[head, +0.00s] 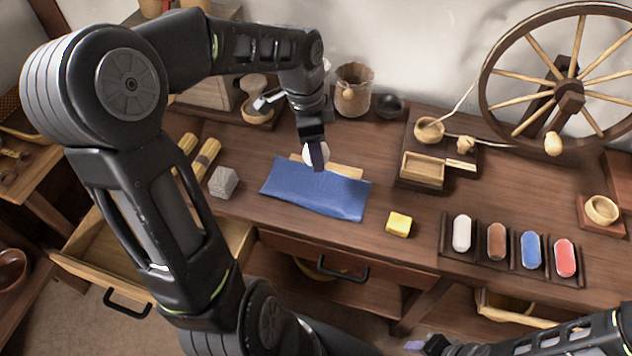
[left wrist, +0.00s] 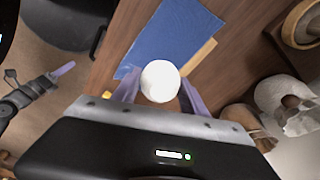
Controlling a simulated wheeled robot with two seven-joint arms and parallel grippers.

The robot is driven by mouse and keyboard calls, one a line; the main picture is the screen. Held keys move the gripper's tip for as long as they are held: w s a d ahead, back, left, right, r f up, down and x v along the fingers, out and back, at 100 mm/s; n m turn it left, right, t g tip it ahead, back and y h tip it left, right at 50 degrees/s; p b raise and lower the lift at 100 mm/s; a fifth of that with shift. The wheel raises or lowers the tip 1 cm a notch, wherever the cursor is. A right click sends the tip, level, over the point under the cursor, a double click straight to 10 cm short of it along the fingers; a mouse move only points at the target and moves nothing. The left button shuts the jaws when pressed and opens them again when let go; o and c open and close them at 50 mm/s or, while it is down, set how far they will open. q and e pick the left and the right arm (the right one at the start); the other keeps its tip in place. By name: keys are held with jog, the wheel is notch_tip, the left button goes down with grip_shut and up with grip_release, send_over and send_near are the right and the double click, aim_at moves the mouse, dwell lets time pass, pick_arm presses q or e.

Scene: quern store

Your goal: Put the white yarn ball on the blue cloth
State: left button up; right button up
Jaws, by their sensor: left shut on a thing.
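The white yarn ball (left wrist: 160,81) is a smooth white ball between the fingers of my left gripper (left wrist: 158,92) in the left wrist view. In the head view, the ball (head: 310,152) is partly hidden by my left gripper (head: 318,156), which is shut on it. The blue cloth (head: 312,190) lies flat on the table, on or against a light wooden board (head: 345,171). The ball appears over the back edge of the cloth; its height above it is hard to tell. My right gripper (head: 428,345) is at the bottom edge, too small and cut off to read.
A yellow block (head: 398,224) lies right of the cloth and a grey block (head: 223,182) left of it. A rack with several coloured spools (head: 497,241) is at the right front. A spinning wheel (head: 570,90) and a wooden tray (head: 423,169) stand behind. Drawers (head: 90,252) hang open in front.

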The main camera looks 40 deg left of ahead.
pick_arm(q)
send_over(318, 188)
jog(key=shift+s+a+f+b, duration=0.1)
jog(key=shift+a+f+b, duration=0.1)
jog(key=shift+f, duration=1.4)
jog(key=shift+s+a+f+b, duration=0.1)
jog(key=shift+f+b, duration=0.1)
jog(key=shift+f, duration=1.35)
jog(key=shift+d, duration=0.1)
jog(key=shift+f, duration=1.9)
jog(key=shift+b, duration=0.35)
jog(key=shift+f, duration=0.3)
jog(key=o, duration=1.3)
jog(key=shift+c, duration=0.2)
jog(key=shift+o, duration=0.4)
